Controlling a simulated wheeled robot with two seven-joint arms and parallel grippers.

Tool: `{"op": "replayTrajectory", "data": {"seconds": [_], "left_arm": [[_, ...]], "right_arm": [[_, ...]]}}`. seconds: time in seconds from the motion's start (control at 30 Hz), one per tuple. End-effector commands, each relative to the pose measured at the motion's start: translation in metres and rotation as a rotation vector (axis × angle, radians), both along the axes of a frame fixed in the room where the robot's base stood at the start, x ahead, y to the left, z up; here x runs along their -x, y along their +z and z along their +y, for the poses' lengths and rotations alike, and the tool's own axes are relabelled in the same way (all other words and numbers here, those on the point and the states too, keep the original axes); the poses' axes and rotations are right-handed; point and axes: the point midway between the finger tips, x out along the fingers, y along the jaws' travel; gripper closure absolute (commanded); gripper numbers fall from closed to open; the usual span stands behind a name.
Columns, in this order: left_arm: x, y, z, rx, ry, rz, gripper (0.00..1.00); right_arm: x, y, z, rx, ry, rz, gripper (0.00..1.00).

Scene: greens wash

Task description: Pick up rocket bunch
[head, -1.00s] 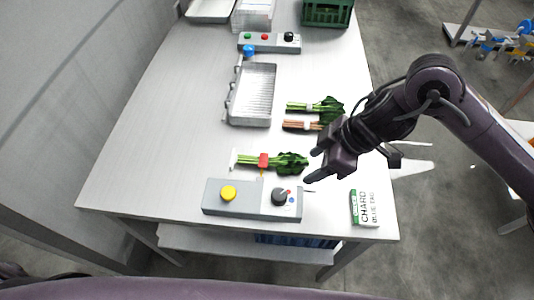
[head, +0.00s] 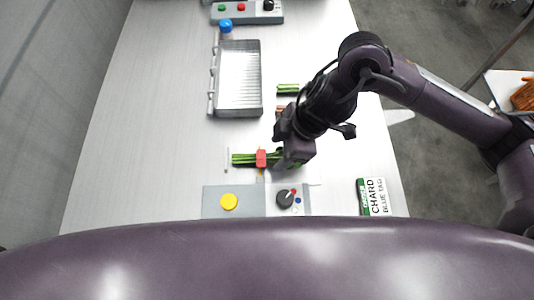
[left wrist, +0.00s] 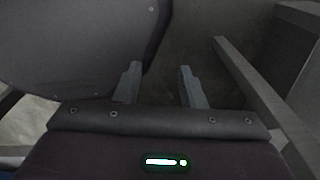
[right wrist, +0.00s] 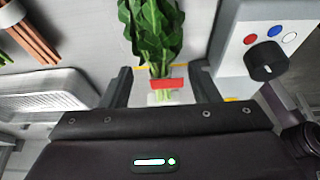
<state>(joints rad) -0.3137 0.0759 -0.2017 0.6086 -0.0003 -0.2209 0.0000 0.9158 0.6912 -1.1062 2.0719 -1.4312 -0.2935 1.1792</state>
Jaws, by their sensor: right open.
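A green leafy bunch with a red band (head: 261,158) lies on the white table behind the control box; its leaves are mostly hidden under my right gripper in the head view. I take it for the rocket bunch, though no name shows on it. My right gripper (head: 284,160) is open above its leafy end. In the right wrist view the bunch (right wrist: 152,42) shows between the two spread fingers (right wrist: 162,92), its red band near them; I cannot tell if they touch. My left gripper (left wrist: 158,84) is open and empty, away from the table.
A control box with a yellow button (head: 229,202) and a dark knob (head: 285,198) stands just in front of the bunch. Other bunches (head: 288,90) lie behind, partly hidden by my arm. A metal tray (head: 239,80) is at back left. A chard card (head: 374,197) lies at right.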

Motion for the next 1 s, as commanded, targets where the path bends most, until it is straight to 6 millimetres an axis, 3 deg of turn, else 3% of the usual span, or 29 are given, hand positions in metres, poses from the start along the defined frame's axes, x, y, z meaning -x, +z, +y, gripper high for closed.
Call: {"op": "replayTrajectory", "data": {"seconds": [0.2,0.47,0.8,0.87,1.0], "left_arm": [[-0.011,0.004,-0.002,0.002,-0.001,-0.016,0.64],[-0.029,0.005,-0.001,0.003,-0.001,-0.041,0.64],[-0.018,0.004,0.003,-0.003,0.001,-0.027,0.64],[-0.017,0.004,0.004,-0.004,0.001,-0.025,0.64],[-0.016,0.004,0.004,-0.004,0.001,-0.023,0.64]], "right_arm": [[0.0,-0.023,0.01,0.0,-0.002,0.001,0.45],[0.0,-0.025,0.011,0.0,-0.001,-0.002,0.45],[0.0,-0.025,0.011,0.0,-0.001,-0.001,0.89],[0.0,-0.024,0.011,0.0,-0.001,-0.002,0.94],[0.0,-0.024,0.011,-0.001,-0.001,-0.002,0.94]]}}
